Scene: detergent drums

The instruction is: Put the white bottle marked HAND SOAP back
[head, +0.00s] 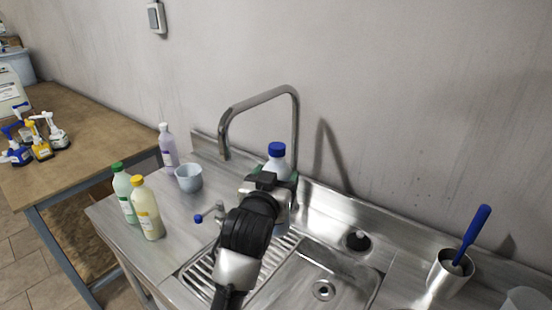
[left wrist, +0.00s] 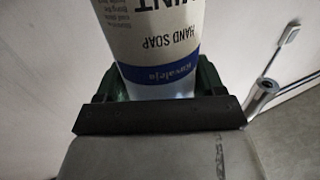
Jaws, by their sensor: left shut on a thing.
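The white bottle with a blue cap (head: 277,155) is behind my left gripper (head: 275,183) in the head view, close to the tap. In the left wrist view the bottle (left wrist: 155,45) shows its HAND SOAP label upside down, with a blue band. My left gripper (left wrist: 155,85) is shut on it, with green-edged fingers on both sides. The bottle looks about upright. Its lower part is hidden by my gripper, so I cannot tell whether it touches the sink. My right gripper is not in view.
A curved tap (head: 262,97) rises behind the sink (head: 315,270). Left on the counter stand a green-capped bottle (head: 123,195), a yellow-capped bottle (head: 147,212), a lilac bottle (head: 168,147) and a cup (head: 188,178). A brush holder (head: 448,275) stands right. Pump bottles (head: 40,143) stand on the wooden table (head: 95,130).

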